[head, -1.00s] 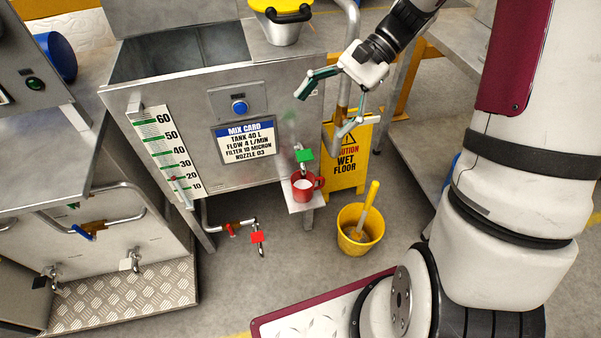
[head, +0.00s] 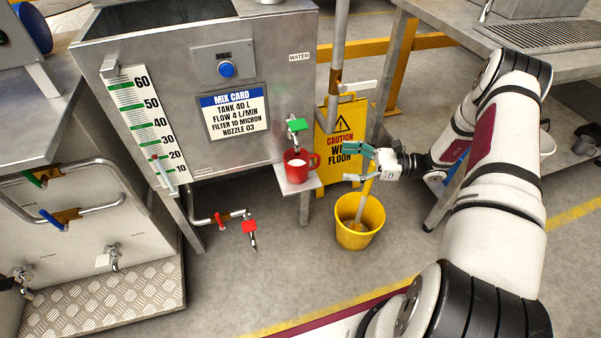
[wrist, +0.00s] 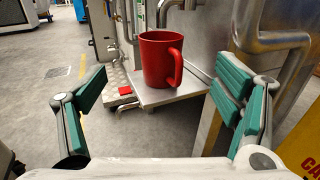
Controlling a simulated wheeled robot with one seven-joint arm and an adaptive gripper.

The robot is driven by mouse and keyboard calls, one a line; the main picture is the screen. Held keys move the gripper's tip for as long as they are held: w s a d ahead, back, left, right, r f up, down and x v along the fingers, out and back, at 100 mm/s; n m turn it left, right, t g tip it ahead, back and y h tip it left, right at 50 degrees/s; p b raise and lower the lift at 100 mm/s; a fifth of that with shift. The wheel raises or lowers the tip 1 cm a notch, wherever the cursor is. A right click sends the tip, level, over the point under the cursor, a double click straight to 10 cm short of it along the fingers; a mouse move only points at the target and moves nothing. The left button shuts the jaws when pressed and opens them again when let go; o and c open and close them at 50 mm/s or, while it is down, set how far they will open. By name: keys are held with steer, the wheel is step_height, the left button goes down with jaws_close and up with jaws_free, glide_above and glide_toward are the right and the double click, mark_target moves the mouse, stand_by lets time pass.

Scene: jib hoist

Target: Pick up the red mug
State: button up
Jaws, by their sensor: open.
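The red mug (head: 297,168) stands upright on a small metal shelf (head: 303,184) at the tank's lower right corner, under the green-handled tap (head: 297,125). White shows inside it in the head view. Its handle points right, toward my gripper. My gripper (head: 354,164) is open and empty, a short way right of the mug, with its fingers pointing left. In the wrist view the mug (wrist: 161,58) is ahead, between the two spread green finger pads and beyond them, with its handle on the right side.
A yellow bucket (head: 347,238) with a tool handle standing in it is below my gripper. A yellow wet floor sign (head: 327,180) stands behind, between shelf and bucket. A vertical pipe (head: 337,60) rises behind. A red-tagged tap (head: 249,229) hangs lower left of the shelf.

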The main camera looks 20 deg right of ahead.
mark_target(300, 158)
steer(key=b+x, duration=0.1)
steer(key=x, duration=0.7)
steer(key=shift+w+a+b, duration=0.1)
steer(key=shift+b, duration=0.2)
steer(key=shift+b+x, duration=1.1)
steer(key=shift+x, duration=1.6)
steer(key=c, duration=1.5)
